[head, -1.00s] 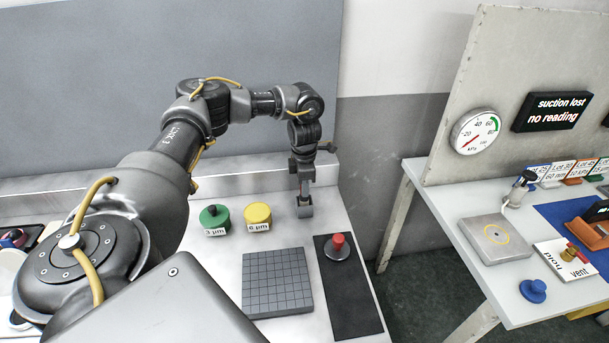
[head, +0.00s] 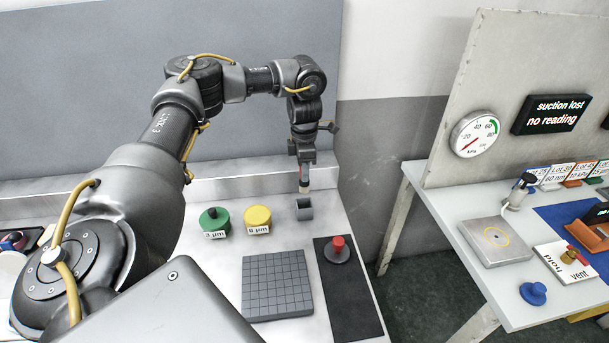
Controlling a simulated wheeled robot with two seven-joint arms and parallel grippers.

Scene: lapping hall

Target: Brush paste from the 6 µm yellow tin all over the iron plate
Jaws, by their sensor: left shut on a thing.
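My left gripper (head: 304,167) is at the back right of the near bench, pointing down and shut on a brush. The yellow tin (head: 258,216), labelled in µm, stands left of the cup. It cannot be told from here whether its top is a lid. The iron plate (head: 277,285), grey with a square grid, lies flat in front of the tins. My right gripper is not in view.
A green tin (head: 214,218) marked 3 µm stands left of the yellow one. A dark mat (head: 352,300) with a red-knobbed weight (head: 337,248) lies right of the plate. A gap separates this bench from the right table (head: 485,285), which holds a gauge panel and fixtures.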

